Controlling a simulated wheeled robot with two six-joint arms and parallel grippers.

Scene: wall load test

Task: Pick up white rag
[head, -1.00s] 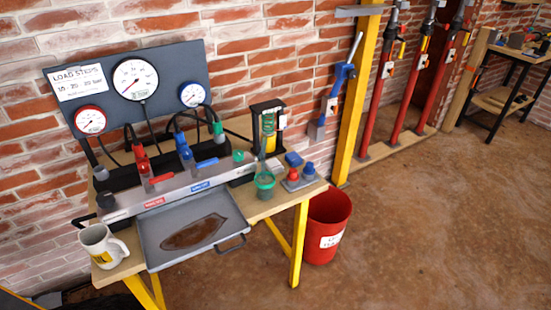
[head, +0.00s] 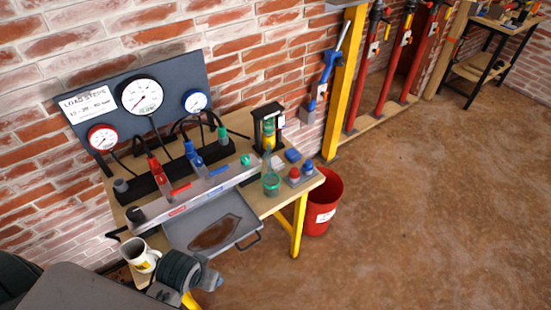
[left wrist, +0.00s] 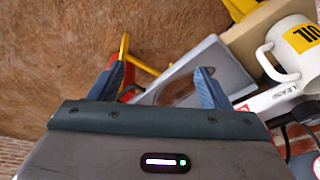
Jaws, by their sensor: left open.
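I see no white rag in either view. My left gripper (head: 208,281) comes in from the lower left in the head view, low at the near left corner of the bench, close to the white mug (head: 142,256). In the left wrist view my left gripper's two blue fingers (left wrist: 160,84) stand apart with nothing between them. The mug (left wrist: 291,50) shows there at the upper right, with a yellow label, clear of the fingers. My right gripper is not in view.
A grey tray (head: 185,232) with a brown puddle lies on the wooden bench (head: 282,202). Gauges (head: 142,97) and coloured hose fittings stand behind it. A red bin (head: 325,205) stands right of the bench. The brown floor at right is clear.

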